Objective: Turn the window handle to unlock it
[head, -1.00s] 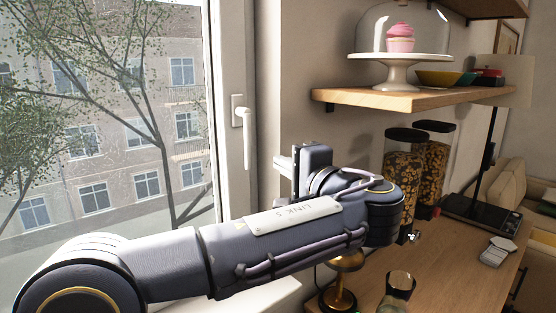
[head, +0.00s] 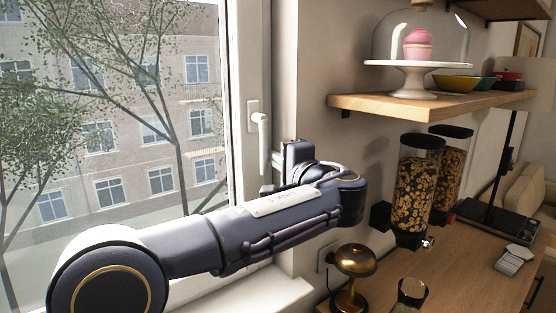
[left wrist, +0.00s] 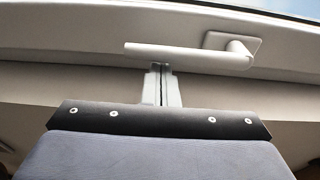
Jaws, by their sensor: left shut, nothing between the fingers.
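The white window handle (head: 263,145) is on the window frame's right side in the head view, with its lever hanging straight down from its base plate. In the left wrist view the handle (left wrist: 185,53) runs across the upper middle, its base plate to the right. My left gripper (head: 274,160) is shut and empty, just right of the lever's lower part. In the left wrist view its closed fingertips (left wrist: 162,68) are right beside the middle of the lever; I cannot tell whether they touch it. The window (head: 120,110) looks closed. My right gripper is not in view.
A wooden shelf (head: 440,103) with a cake stand (head: 416,67) juts from the wall at upper right. Cereal dispensers (head: 415,190), a gold lamp (head: 355,262) and a glass (head: 411,292) stand right of my arm. The windowsill (head: 262,292) below looks clear.

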